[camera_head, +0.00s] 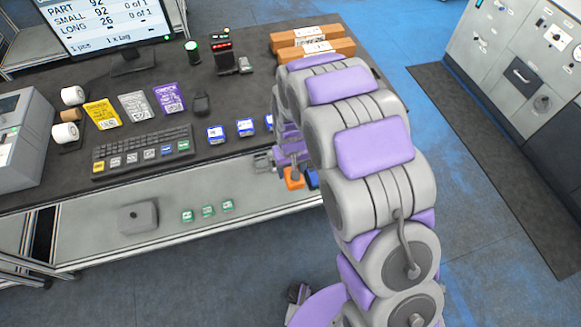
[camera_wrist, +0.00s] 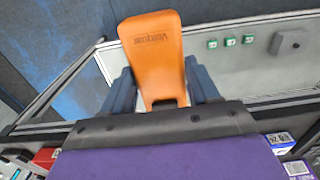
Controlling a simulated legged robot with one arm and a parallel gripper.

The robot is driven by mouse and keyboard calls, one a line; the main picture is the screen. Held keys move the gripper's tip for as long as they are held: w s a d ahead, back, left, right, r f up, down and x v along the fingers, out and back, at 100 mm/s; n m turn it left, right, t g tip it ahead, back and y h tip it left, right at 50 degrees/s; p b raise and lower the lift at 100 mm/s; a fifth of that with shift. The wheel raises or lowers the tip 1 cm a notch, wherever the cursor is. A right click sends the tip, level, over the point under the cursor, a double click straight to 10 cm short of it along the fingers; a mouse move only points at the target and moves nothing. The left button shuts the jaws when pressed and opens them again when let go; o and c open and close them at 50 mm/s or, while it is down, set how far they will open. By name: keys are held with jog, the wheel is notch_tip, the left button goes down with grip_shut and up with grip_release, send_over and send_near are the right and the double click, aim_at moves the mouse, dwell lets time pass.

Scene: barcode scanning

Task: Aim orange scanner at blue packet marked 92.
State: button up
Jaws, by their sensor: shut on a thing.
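My gripper (camera_wrist: 160,92) is shut on the orange scanner (camera_wrist: 152,48), whose handle sits between the two dark fingers in the wrist view. In the head view the orange scanner (camera_head: 293,179) shows as a small patch beside my arm, over the front edge of the desk. Three blue-and-white packets lie in a row right of the keyboard: left (camera_head: 215,134), middle (camera_head: 245,127) and right (camera_head: 268,122), the last partly hidden by my arm. Their numbers are too small to read there. A blue-and-white packet (camera_wrist: 281,141) also shows at the lower right of the wrist view, its number unclear.
A keyboard (camera_head: 143,151) lies left of the packets. Yellow, grey and purple bags (camera_head: 170,98) lie behind it. Cardboard boxes (camera_head: 315,48) are at the back. The lower grey shelf holds several green tags (camera_head: 208,211) and a grey box (camera_head: 138,217). A monitor (camera_head: 105,25) stands behind.

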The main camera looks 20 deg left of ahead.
notch_tip(320, 180, up, 12)
jog(key=p, duration=0.3)
jog(key=shift+p, duration=0.35)
